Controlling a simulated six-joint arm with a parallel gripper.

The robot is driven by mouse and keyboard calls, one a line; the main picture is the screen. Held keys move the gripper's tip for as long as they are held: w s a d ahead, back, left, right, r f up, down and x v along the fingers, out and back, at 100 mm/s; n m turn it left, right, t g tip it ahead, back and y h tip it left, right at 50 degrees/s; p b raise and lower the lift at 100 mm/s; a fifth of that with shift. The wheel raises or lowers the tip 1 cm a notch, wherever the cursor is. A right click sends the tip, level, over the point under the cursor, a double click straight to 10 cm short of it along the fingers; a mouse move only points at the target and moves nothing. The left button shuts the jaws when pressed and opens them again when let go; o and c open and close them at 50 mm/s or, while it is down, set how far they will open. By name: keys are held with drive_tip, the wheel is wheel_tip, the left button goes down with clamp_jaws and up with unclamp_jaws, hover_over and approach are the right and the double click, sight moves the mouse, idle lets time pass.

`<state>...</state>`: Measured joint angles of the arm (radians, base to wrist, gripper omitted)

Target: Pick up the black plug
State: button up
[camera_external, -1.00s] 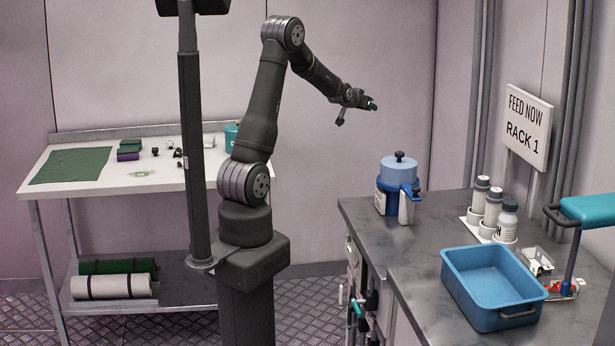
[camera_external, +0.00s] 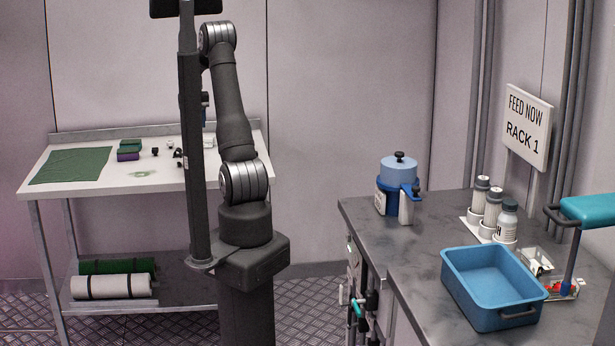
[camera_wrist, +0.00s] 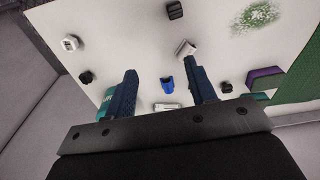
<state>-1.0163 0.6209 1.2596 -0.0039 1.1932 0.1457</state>
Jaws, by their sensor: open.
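Several small black pieces lie on the white table in the wrist view: one (camera_wrist: 175,9) at the top, one (camera_wrist: 86,77) at the left and one (camera_wrist: 225,87) just right of the right finger. I cannot tell which is the black plug. In the external view, small dark pieces (camera_external: 155,152) lie on the back table. My gripper (camera_wrist: 163,71) is open above the table, its two dark fingers apart. A small blue piece (camera_wrist: 167,83) shows between them, apart from both. In the external view my gripper is mostly hidden behind the dark post.
Nearby lie a white round piece (camera_wrist: 70,43), white pieces (camera_wrist: 186,48) and (camera_wrist: 167,106), a teal container (camera_wrist: 107,108), a purple block (camera_wrist: 265,76) and a green cloth (camera_wrist: 299,78). The dark post (camera_external: 192,150) stands before the table. A blue bin (camera_external: 478,290) stands at right.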

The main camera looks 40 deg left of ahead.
drive_tip(key=shift+n+h, duration=0.3)
drive_tip(key=s+f, duration=0.1)
drive_tip(key=f, duration=0.2)
drive_tip(key=s+f, duration=0.1)
drive_tip(key=f, duration=0.3)
drive_tip(key=s+a+f, duration=0.1)
drive_tip(key=f, duration=0.3)
drive_tip(key=shift+s+f, duration=0.15)
drive_tip(key=shift+s, duration=0.2)
drive_tip(key=shift+s+d+f, duration=0.1)
drive_tip(key=shift+s+f, duration=0.05)
drive_tip(key=shift+f, duration=1.3)
drive_tip(key=shift+s+d+f, duration=0.1)
drive_tip(key=shift+s+f, duration=0.05)
drive_tip(key=shift+f, duration=1.25)
drive_tip(key=c, duration=1)
drive_tip(key=shift+c, duration=0.2)
drive_tip(key=shift+r, duration=0.1)
drive_tip(key=shift+r, duration=0.5)
wheel_tip(320, 180, up, 3)
drive_tip(key=shift+f, duration=0.1)
drive_tip(key=w+d+r, duration=0.6)
drive_tip(key=d+r, duration=0.1)
drive_tip(key=d, duration=0.3)
